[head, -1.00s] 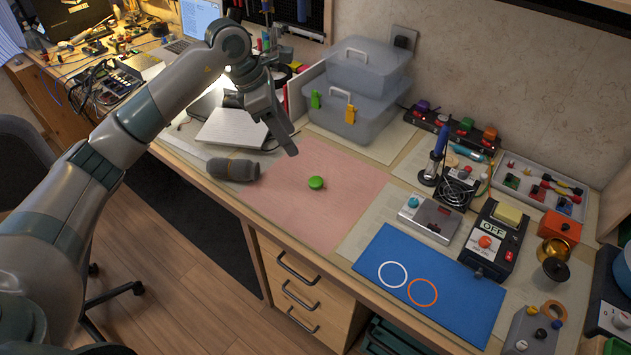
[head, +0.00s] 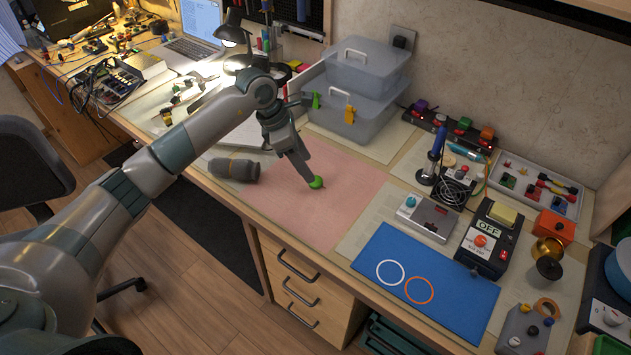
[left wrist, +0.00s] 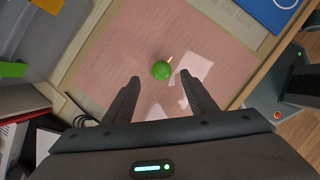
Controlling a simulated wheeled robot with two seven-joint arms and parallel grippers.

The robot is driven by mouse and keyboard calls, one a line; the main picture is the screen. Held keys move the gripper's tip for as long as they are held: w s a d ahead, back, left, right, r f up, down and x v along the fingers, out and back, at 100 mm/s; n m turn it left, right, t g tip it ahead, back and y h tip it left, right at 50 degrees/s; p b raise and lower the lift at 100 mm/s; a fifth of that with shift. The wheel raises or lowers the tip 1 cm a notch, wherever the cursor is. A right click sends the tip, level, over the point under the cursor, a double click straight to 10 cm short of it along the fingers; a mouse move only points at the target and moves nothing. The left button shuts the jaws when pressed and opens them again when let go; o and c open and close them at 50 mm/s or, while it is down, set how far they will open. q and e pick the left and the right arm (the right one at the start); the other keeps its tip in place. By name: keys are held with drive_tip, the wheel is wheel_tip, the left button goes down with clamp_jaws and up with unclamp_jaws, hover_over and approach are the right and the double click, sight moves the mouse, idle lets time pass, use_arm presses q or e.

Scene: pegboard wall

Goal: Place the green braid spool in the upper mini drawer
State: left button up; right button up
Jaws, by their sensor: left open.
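The green braid spool (head: 316,183) sits on the pink mat (head: 345,205) on the bench. It also shows in the left wrist view (left wrist: 161,70), centred between my fingers and a little beyond their tips. My left gripper (head: 309,180) is open and points down at the spool, with a finger partly beside it in the head view. No grip on the spool shows. A wooden drawer unit (head: 317,292) with dark handles stands under the bench, its drawers shut. I cannot tell whether it holds the upper mini drawer. My right gripper is not in view.
A grey cylinder (head: 234,169) lies left of the mat. Clear lidded boxes (head: 368,68) stand behind it. A blue mat (head: 450,290) with two rings, a power switch box (head: 484,240) and a soldering stand (head: 455,187) are on the right. Most of the pink mat is free.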

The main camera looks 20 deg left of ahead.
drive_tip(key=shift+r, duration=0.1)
use_arm(q)
drive_tip(key=shift+d+f, duration=0.15)
drive_tip(key=shift+f, duration=0.1)
drive_tip(key=shift+d+f+p, duration=0.1)
drive_tip(key=shift+f+p, duration=0.3)
drive_tip(key=shift+p, duration=0.05)
drive_tip(key=p+x, duration=0.1)
drive_tip(key=x, duration=0.2)
drive_tip(key=shift+s, duration=0.1)
drive_tip(key=shift+d+f, duration=0.1)
drive_tip(key=shift+f, duration=0.3)
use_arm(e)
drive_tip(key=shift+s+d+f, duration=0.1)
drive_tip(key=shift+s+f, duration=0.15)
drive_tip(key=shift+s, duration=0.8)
use_arm(q)
drive_tip(key=c, duration=1.2)
